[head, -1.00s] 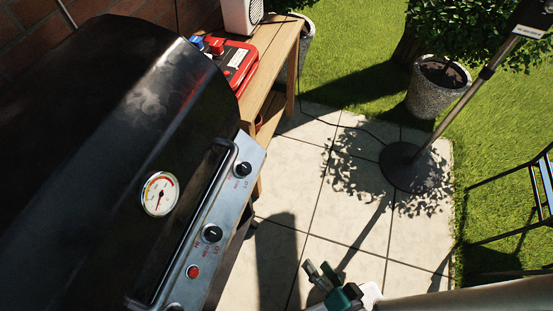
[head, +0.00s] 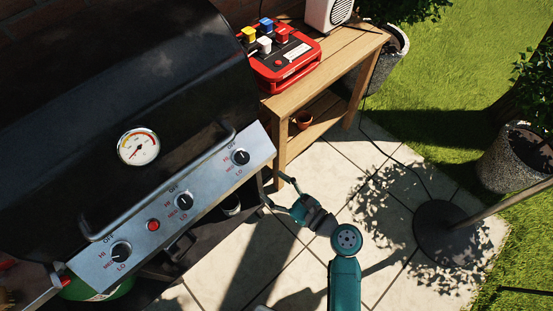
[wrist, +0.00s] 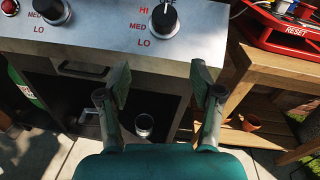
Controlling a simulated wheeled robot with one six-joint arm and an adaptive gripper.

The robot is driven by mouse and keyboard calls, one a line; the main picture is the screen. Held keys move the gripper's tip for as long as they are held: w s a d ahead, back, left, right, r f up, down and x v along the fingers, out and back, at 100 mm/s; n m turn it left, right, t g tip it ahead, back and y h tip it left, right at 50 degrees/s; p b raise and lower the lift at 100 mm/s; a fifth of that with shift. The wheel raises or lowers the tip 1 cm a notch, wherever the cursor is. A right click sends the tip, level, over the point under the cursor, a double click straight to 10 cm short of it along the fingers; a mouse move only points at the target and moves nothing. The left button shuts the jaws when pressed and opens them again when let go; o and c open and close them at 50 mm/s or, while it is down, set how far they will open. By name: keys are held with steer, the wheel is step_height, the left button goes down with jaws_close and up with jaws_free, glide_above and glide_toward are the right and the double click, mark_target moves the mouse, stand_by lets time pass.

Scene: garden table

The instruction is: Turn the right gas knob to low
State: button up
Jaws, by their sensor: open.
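The right gas knob (head: 240,157) is round and black with a white pointer line, at the right end of the grill's silver panel. In the wrist view the knob (wrist: 164,19) is at the top centre; its pointer appears to point up, towards the OFF mark, with HI, MED and LO printed to its left and below. My gripper (head: 272,192) is in front of the panel, below and to the right of this knob. In the wrist view my gripper (wrist: 162,82) has its two fingers wide apart, with nothing between them and clear of the knob.
The middle knob (head: 184,202), red button (head: 153,225) and left knob (head: 121,251) share the panel. A handle (head: 160,190) runs along the black lid above. A wooden side table (head: 335,72) with a red box (head: 283,66) stands right. The paving in front is open.

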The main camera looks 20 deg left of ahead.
mark_target(246, 159)
steer(key=shift+g+y, duration=0.4)
steer(key=shift+g, duration=0.1)
steer(key=x, duration=0.3)
steer(key=r+x, duration=0.1)
steer(key=x, duration=0.3)
steer(key=w+r+x, duration=0.1)
steer(key=x, duration=0.3)
steer(key=shift+w+d+r, duration=0.1)
steer(key=shift+d+r, duration=0.05)
steer(key=shift+d, duration=0.05)
steer(key=c, duration=1.1)
